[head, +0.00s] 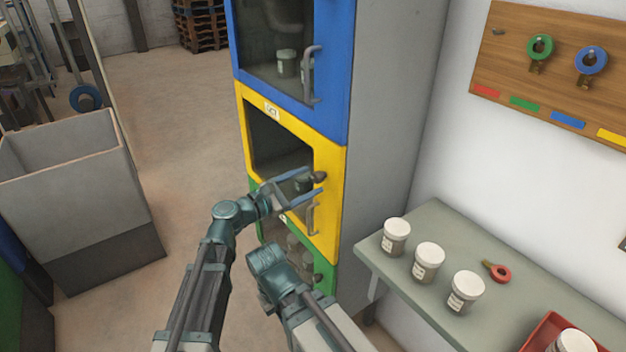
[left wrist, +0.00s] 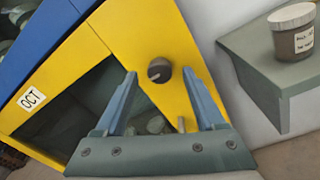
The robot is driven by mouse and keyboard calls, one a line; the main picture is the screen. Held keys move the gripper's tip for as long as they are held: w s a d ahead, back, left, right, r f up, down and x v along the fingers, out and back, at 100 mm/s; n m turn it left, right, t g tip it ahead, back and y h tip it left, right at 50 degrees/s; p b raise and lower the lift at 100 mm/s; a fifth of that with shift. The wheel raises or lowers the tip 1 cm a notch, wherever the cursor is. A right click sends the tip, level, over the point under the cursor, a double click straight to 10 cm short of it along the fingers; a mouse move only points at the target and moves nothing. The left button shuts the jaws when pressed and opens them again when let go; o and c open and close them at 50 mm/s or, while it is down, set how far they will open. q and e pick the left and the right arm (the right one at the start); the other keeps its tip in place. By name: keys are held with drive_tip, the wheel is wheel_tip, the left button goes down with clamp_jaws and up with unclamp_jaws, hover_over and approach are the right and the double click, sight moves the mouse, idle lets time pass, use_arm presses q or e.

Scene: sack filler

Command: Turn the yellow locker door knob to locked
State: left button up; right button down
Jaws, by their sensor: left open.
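The yellow locker door (head: 332,210) is closed, between a blue door above and a green door below. Its dark round knob (head: 319,176) sits near the door's right edge, above a grey handle (head: 311,217). In the left wrist view the knob (left wrist: 159,70) has a light bar across its face, tilted. My left gripper (head: 307,182) is open, its two blue fingers pointing at the knob. In the left wrist view the fingers (left wrist: 158,80) lie on either side below the knob; I cannot tell whether they touch it. My right gripper does not show clearly.
A grey-green shelf (head: 408,262) with several lidded jars stands right of the locker, with a red-ringed key (head: 500,273) on it. A wooden key board (head: 545,60) hangs on the wall. A large grey bin (head: 70,200) stands left; floor between is clear.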

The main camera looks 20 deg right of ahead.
sight(325, 170)
use_arm(q)
drive_tip(key=shift+x, duration=1.15)
clamp_jaws()
